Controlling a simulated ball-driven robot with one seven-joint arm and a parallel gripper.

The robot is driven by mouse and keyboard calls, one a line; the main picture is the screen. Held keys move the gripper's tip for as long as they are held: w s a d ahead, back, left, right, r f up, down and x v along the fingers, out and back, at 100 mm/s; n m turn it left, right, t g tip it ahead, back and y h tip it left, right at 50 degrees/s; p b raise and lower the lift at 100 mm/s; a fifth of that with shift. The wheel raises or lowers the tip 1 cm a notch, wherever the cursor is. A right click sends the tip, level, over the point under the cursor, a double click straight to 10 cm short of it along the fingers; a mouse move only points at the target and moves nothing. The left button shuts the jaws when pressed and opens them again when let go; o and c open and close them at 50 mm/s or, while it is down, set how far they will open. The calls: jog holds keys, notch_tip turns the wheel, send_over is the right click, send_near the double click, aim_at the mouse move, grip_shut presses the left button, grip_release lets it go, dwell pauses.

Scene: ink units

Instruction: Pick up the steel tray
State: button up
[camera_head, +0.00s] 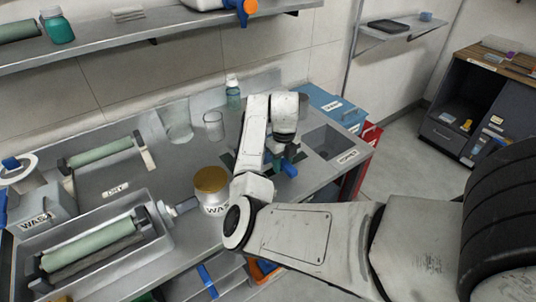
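A grey metal tray (168,246), which looks like the steel tray, sits on the counter at the lower left. A green roller (90,243) with dark ends lies in it. My gripper (283,163) hangs over the right part of the counter, well to the right of the tray and apart from it. My arm links hide part of it, and its fingers are small and dark. Blue and teal parts show at the fingertips; I cannot tell whether they are held or lie behind.
A gold-lidded white jar (211,187) stands between tray and arm. A labelled wash container (42,212) and a second green roller (100,151) are near the tray. Glass beakers (213,126) and a teal bottle (233,95) stand at the back.

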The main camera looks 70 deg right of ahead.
jog(key=c, duration=0.5)
jog(key=shift+r, duration=0.1)
